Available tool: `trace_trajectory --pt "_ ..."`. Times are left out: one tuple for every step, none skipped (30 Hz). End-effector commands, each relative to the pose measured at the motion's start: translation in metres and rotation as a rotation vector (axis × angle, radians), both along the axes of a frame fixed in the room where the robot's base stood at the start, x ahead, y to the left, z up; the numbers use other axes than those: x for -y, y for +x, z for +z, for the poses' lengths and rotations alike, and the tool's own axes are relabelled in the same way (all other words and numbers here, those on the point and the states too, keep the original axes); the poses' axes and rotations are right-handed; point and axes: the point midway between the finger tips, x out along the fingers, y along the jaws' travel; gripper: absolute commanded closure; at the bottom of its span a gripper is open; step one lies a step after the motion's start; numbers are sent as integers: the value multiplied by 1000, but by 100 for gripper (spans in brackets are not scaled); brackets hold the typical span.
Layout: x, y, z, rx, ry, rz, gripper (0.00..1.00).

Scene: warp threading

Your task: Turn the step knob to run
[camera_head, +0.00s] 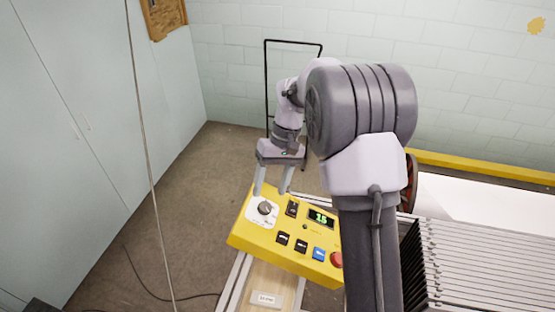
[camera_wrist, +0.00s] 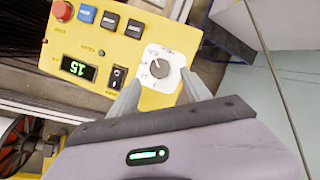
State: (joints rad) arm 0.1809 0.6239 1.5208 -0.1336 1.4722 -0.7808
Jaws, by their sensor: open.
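The step knob (camera_head: 264,208) is a dark round dial on a white plate, at the left end of a yellow control panel (camera_head: 263,240). In the wrist view the knob (camera_wrist: 160,68) shows on its white plate, with dial marks too small to read. My gripper (camera_head: 272,193) is open just above the panel. In the wrist view its two fingers (camera_wrist: 163,92) reach toward the plate, one on each side of the knob. The fingers look apart from the knob; I cannot tell whether they touch the panel.
The panel also carries a green-lit display (camera_head: 321,217), a black rocker switch (camera_head: 292,209), black buttons, a blue button (camera_head: 319,254) and a red button (camera_head: 336,259). A hanging cord (camera_head: 142,130) passes at the left.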

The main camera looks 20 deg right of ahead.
Motion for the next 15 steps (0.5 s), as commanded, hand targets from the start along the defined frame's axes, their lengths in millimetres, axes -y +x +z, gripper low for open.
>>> trace_trajectory --pt "6 4 15 6 -1 -2 44" --pt "9 6 25 7 -1 -2 44" --pt "13 8 38 6 -2 -3 44" --pt "16 10 47 6 -1 -1 44" --pt "19 11 56 5 -1 -2 44" --pt "22 13 68 4 -1 -2 44" --pt "25 14 75 3 0 -2 44" --pt "27 15 82 3 -1 -3 44" --pt "30 17 91 3 0 -2 44" --pt "31 18 96 2 -1 -1 44" --pt "33 18 100 3 -1 -1 44" --pt "34 19 105 2 0 -1 44" --pt "35 20 108 2 -1 0 44" --pt "36 20 110 1 0 0 44" --pt "36 20 111 1 0 0 44"
